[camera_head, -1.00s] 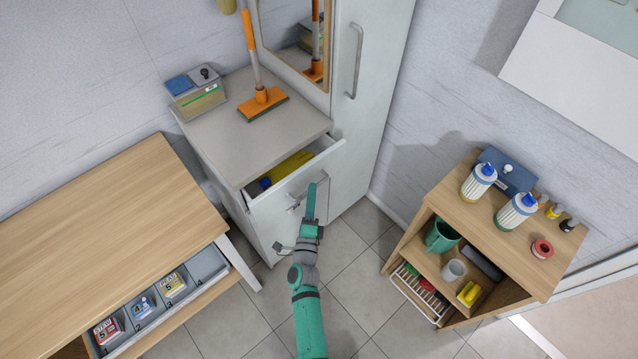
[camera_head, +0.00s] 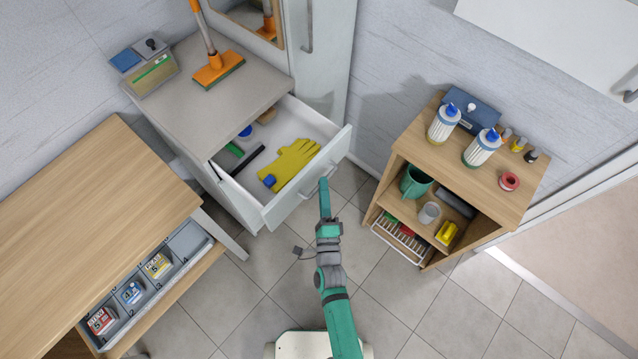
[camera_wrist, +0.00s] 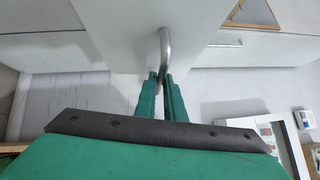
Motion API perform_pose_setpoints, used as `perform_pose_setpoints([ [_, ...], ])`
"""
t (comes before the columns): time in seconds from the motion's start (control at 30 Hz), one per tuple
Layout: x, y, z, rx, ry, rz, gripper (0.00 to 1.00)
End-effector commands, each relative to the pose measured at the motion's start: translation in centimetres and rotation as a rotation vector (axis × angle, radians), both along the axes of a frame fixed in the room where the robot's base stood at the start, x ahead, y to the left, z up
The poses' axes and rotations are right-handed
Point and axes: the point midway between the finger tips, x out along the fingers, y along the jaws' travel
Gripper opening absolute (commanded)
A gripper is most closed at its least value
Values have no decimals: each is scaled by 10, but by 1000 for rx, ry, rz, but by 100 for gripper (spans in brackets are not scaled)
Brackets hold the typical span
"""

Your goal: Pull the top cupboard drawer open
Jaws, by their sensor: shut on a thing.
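The top drawer (camera_head: 310,190) of the grey cupboard (camera_head: 200,95) stands well open. Inside it are a yellow glove (camera_head: 290,164), a black bar-shaped item (camera_head: 248,160) and a few small blue and green items. My gripper (camera_head: 324,188) is at the drawer front, shut on the metal bar handle (camera_head: 309,190). In the wrist view my green fingers (camera_wrist: 162,92) close around the curved end of the handle (camera_wrist: 165,45), which joins the pale drawer front (camera_wrist: 135,30). The far part of the handle is partly hidden by the fingers.
A wooden table (camera_head: 100,210) with a tray of small boxes stands at the left. A wooden shelf unit (camera_head: 470,150) with bottles and cups stands at the right. An orange squeegee (camera_head: 215,70) rests on the cupboard top.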

Motion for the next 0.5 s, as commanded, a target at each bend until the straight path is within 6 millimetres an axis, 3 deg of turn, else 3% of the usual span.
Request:
perform_pose_setpoints([
  [0.3,-1,0,-1,0,2,1,0],
  [0.33,-1,0,-1,0,2,1,14],
  [0.4,-1,0,-1,0,2,1,28],
  [0.5,-1,0,-1,0,2,0,28],
])
